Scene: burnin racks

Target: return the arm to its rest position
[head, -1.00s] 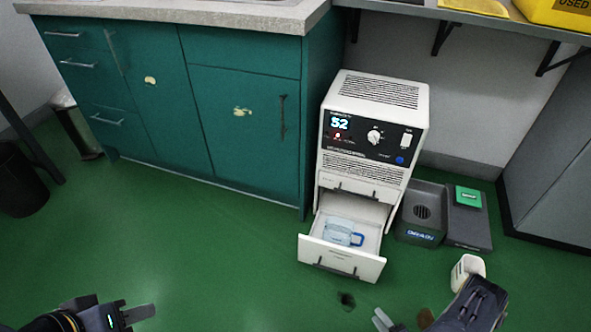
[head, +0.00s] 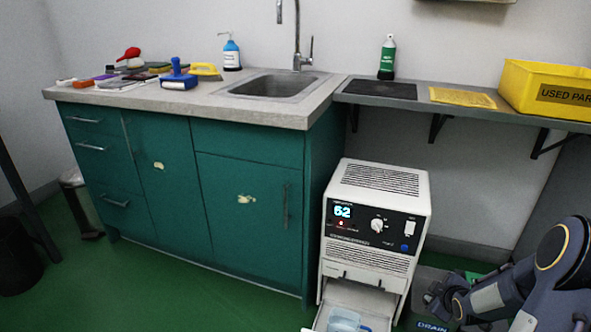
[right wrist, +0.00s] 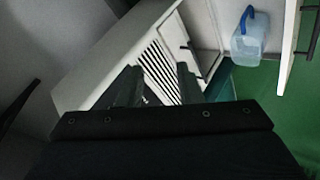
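My right arm (head: 535,275) is bent at the lower right of the head view, beside the white dehumidifier (head: 375,205). In the right wrist view my right gripper (right wrist: 158,88) has its two fingers apart with nothing between them. The dehumidifier's vented side (right wrist: 158,70) lies beyond the fingers. My left arm and gripper are outside the head view. The dehumidifier's lower drawer (head: 365,298) is pulled out, with a clear, blue-handled water tank in it. The tank shows better in the right wrist view (right wrist: 245,42).
A teal cabinet (head: 245,205) with a sink stands left of the dehumidifier. A shelf (head: 455,112) carries a yellow bin (head: 550,92) above it. Green floor (head: 190,290) is clear at the lower left.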

